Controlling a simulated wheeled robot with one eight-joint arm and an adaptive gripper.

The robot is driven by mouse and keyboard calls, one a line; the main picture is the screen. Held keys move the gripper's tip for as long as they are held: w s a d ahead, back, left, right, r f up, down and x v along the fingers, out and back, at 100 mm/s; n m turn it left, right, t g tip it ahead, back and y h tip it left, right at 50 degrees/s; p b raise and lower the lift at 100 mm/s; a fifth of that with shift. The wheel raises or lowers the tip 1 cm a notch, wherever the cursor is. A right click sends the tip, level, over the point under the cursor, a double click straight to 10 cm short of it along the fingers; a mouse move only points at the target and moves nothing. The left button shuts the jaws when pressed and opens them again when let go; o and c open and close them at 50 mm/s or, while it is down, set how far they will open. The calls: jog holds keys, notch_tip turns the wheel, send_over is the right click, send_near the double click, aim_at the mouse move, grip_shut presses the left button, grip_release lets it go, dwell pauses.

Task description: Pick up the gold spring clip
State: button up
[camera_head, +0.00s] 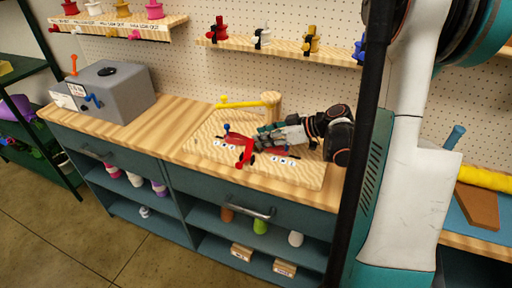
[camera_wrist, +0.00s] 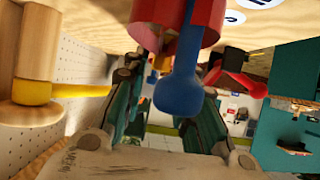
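A gold piece with a dark part (camera_head: 311,40) stands on the upper wall shelf, in a row with red, white and blue ones; it may be the gold spring clip, but it is too small to be sure. My gripper (camera_head: 264,136) is far below it, low over the wooden board on the bench. In the wrist view my gripper (camera_wrist: 170,68) has its fingers apart. A blue knob (camera_wrist: 180,88) and a red cylinder (camera_wrist: 185,18) show in front of the gap, with a small yellow patch behind. I see nothing gripped.
The wooden board (camera_head: 205,139) carries a red fixture (camera_head: 246,153) close to my gripper, and a yellow bar (camera_head: 240,103) beside a wooden post (camera_head: 271,99). A grey box (camera_head: 120,97) stands on the bench's left end. Bench between box and board is clear.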

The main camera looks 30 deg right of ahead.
jog(key=shift+x, duration=0.95)
grip_shut()
jog(key=shift+r, duration=0.1)
